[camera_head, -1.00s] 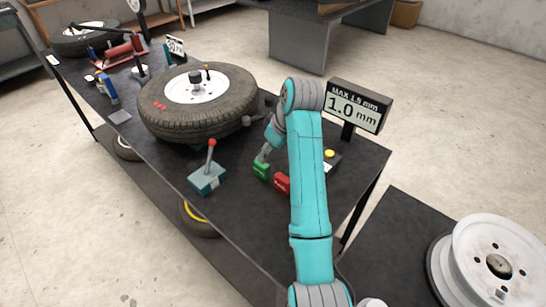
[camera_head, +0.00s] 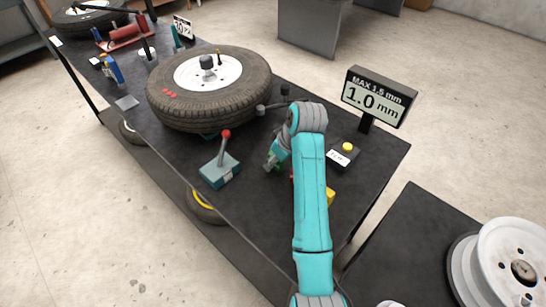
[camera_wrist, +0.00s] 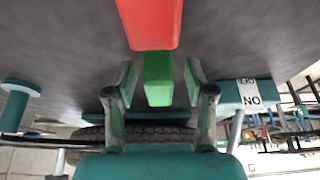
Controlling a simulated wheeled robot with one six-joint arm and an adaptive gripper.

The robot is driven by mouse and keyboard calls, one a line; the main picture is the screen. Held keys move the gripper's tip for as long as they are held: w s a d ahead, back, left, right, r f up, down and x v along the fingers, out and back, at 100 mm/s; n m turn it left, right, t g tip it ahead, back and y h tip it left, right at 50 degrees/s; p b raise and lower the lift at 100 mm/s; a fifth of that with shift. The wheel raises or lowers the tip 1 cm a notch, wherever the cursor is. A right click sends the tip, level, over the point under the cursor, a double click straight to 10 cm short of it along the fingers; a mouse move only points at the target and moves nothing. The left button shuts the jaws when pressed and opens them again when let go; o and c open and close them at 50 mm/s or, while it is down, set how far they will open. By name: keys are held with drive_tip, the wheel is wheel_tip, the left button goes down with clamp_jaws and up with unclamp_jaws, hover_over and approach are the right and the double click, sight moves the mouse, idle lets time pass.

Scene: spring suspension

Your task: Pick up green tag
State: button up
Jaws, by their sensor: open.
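The green tag (camera_wrist: 158,78) is a small block on the dark table top. In the wrist view it lies between the two spread fingers of my gripper (camera_wrist: 160,84), with a gap on each side. My gripper is open and holds nothing. In the head view my gripper (camera_head: 271,163) is low at the table, and it hides most of the green tag (camera_head: 280,168). A larger-looking red tag (camera_wrist: 150,20) is in line with the green one in the wrist view; in the head view my arm mostly covers it.
A teal lever box (camera_head: 220,170) with a red knob stands left of my gripper. A tyre (camera_head: 208,92) lies behind. A yellow-button box (camera_head: 343,155), a gauge display (camera_head: 378,97) and a yellow block (camera_head: 331,196) are to the right. The front table edge is near.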

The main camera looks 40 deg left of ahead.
drive_tip(key=shift+a+f, duration=0.1)
drive_tip(key=shift+f, duration=0.35)
clamp_jaws()
drive_tip(key=shift+r, duration=0.1)
